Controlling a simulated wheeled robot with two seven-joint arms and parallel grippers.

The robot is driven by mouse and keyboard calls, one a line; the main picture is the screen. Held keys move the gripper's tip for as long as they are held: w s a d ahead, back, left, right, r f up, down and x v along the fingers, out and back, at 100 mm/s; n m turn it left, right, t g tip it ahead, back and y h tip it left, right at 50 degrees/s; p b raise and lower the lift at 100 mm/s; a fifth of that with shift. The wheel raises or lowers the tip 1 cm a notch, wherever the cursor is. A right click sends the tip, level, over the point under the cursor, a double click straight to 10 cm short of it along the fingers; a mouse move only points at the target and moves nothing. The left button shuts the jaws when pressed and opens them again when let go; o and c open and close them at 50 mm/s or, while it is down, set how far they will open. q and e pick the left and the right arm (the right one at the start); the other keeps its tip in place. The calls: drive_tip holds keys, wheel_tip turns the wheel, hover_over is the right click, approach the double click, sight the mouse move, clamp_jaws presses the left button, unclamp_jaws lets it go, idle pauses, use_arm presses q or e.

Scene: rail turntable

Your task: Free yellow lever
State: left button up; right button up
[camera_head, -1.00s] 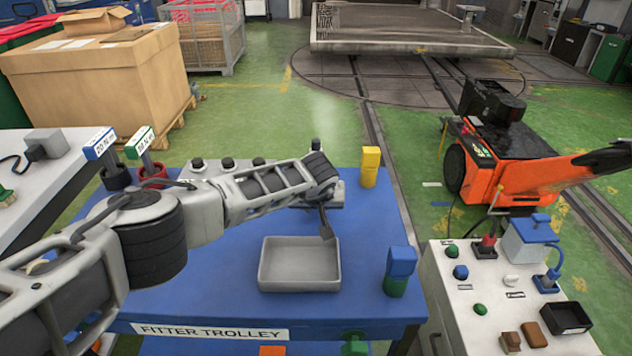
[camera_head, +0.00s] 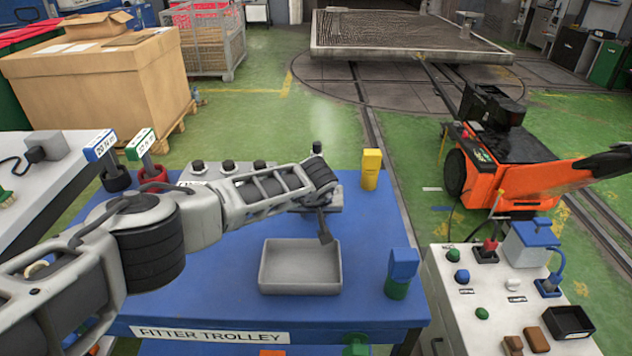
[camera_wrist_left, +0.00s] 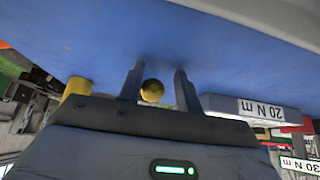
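The yellow lever's full shape is not clear. A round yellow knob (camera_wrist_left: 152,91) shows between the two fingers of my left gripper (camera_wrist_left: 160,88) in the left wrist view. The fingers are apart, with a clear gap on the knob's right; I cannot tell whether the left finger touches it. In the head view my left gripper (camera_head: 325,225) points down over the blue trolley top, behind the grey tray, and my arm hides the knob. A yellow block (camera_head: 371,170) stands upright to the right; a yellow piece (camera_wrist_left: 77,90) shows at left in the wrist view. My right gripper is out of view.
The empty grey tray (camera_head: 300,268) lies in front of the gripper. A blue and green post (camera_head: 401,272) stands right of it. Several dark knobs (camera_head: 228,167) line the trolley's back edge. Two labelled tools (camera_head: 141,146) stand at left. A control cabinet (camera_head: 460,330) is at right.

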use_arm(q)
drive_tip(key=shift+s+d+r+p, duration=0.35)
drive_tip(key=shift+s+d+p, duration=0.15)
drive_tip(key=shift+p, duration=0.5)
drive_tip(key=shift+s+r+p, duration=0.25)
drive_tip(key=shift+r+p, duration=0.3)
drive_tip(key=shift+p, duration=0.1)
drive_tip(key=shift+s+a+r, duration=0.1)
drive_tip(key=shift+a, duration=0.1)
drive_tip(key=shift+v, duration=1.4)
drive_tip(key=shift+s+r, duration=0.25)
drive_tip(key=shift+r, duration=0.3)
